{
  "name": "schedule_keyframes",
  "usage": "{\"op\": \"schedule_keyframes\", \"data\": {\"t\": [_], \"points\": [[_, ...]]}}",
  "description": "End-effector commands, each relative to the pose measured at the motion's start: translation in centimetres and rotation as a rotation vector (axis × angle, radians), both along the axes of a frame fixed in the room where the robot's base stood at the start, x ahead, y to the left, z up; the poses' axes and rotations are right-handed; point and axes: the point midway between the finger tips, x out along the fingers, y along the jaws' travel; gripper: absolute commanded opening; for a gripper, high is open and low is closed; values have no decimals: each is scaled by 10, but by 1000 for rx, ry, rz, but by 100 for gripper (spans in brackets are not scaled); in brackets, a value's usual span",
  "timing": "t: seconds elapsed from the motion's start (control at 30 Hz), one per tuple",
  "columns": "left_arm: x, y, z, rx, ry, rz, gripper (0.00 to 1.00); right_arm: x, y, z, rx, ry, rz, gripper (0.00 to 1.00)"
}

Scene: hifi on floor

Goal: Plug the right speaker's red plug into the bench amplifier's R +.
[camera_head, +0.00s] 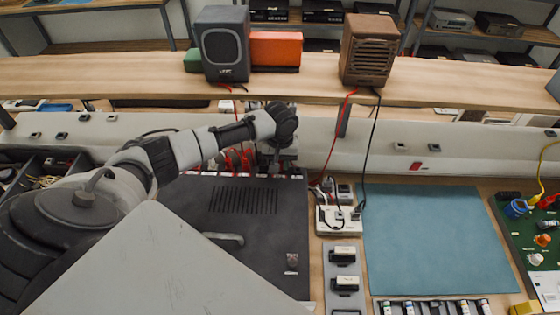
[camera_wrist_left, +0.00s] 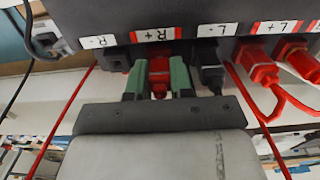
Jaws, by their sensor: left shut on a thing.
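The bench amplifier (camera_head: 245,200) is the dark vented box; my left arm reaches over it to its back. In the left wrist view its panel (camera_wrist_left: 190,12) carries labels R-, R+, L- and L+. My left gripper (camera_wrist_left: 158,80), with green fingertips, is shut on a red plug (camera_wrist_left: 158,70) directly under the R+ label (camera_wrist_left: 155,35). The plug's upper end meets the panel; how deep it sits is hidden. The right speaker (camera_head: 370,48) is the brown one on the shelf, with a red and a black cable hanging down. My right gripper is not in view.
A black plug (camera_wrist_left: 210,75) sits under L- beside my fingers, and red plugs (camera_wrist_left: 262,72) sit farther right. Red cables pass on both sides of the gripper. A grey speaker (camera_head: 225,45) stands on the shelf (camera_head: 130,80). A power strip (camera_head: 338,220) and clear teal mat (camera_head: 435,235) lie right of the amplifier.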

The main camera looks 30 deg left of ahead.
Motion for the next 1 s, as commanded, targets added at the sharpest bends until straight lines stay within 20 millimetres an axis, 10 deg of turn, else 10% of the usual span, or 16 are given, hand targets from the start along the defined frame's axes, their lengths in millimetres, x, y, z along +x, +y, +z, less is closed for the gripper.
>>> {"op": "schedule_keyframes", "data": {"t": [1.0], "points": [[0,0,-1,-1,-1,0,1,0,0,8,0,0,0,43]]}}
